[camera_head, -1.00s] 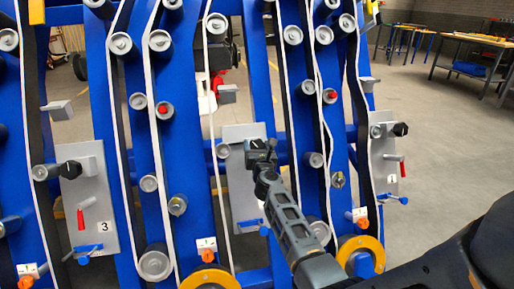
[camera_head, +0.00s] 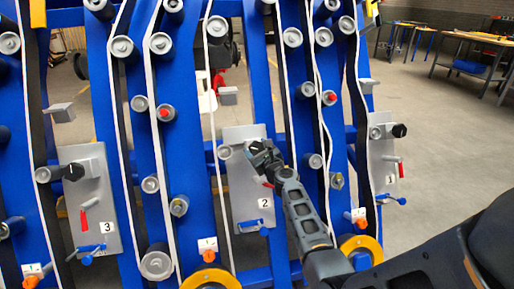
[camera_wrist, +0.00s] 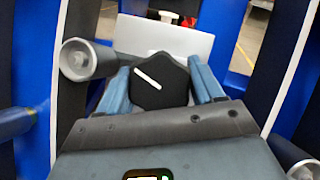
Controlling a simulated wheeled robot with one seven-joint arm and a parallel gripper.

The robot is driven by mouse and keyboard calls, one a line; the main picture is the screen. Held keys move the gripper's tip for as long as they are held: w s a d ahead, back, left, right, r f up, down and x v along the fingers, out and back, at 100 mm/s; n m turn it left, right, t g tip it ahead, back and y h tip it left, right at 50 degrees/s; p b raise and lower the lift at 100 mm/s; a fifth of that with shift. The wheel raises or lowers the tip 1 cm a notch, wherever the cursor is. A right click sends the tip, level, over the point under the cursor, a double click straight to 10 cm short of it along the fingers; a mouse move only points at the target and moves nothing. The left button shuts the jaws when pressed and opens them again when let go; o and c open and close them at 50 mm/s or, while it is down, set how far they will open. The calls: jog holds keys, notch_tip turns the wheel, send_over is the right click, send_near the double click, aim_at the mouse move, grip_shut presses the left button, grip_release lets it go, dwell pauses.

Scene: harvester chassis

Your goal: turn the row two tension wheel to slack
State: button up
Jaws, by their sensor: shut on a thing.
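The row two panel (camera_head: 239,205) is a grey plate marked 2 between blue uprights. Its tension wheel (camera_wrist: 160,82) is a black faceted knob with a white pointer line, seen in the wrist view. The line slants from upper left to lower right. My gripper (camera_head: 258,153) is at the panel's upper part and covers the knob in the head view. In the wrist view its two blue-grey fingers (camera_wrist: 162,86) sit on either side of the knob, shut on it. A grey roller (camera_wrist: 80,60) is just left of the knob.
A red lever (camera_head: 268,184) and a blue handle (camera_head: 250,226) are on the same panel, below my gripper. Panel 3 (camera_head: 96,218) stands left and another panel (camera_head: 381,165) right, with similar black knobs. White straps run over several rollers. Open floor lies right.

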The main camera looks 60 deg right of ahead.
jog(key=n+y, duration=0.1)
jog(key=n, duration=0.2)
jog(key=n+y+p, duration=0.1)
jog(key=n+y, duration=0.1)
jog(key=shift+n+t, duration=0.3)
jog(key=shift+n, duration=0.1)
jog(key=n+y+p, duration=0.1)
jog(key=n, duration=0.1)
jog(key=n+y, duration=0.1)
jog(key=n, duration=0.2)
jog(key=shift+y+p, duration=0.35)
jog(key=shift+y, duration=0.05)
jog(key=n+g+y+p, duration=0.1)
jog(key=n, duration=0.1)
jog(key=n+g+p, duration=0.1)
jog(key=n, duration=0.2)
jog(key=shift+a+n+g+y, duration=0.1)
jog(key=shift+n+g+y, duration=0.2)
jog(key=shift+y, duration=0.1)
jog(key=shift+f+n+g+y+p, duration=0.1)
jog(key=shift+n+g+y+p, duration=0.3)
jog(key=shift+n+g+p, duration=1)
jog(key=shift+n+t+b, duration=0.4)
jog(key=shift+n+b, duration=0.1)
jog(key=o, duration=1)
jog(key=shift+c, duration=0.2)
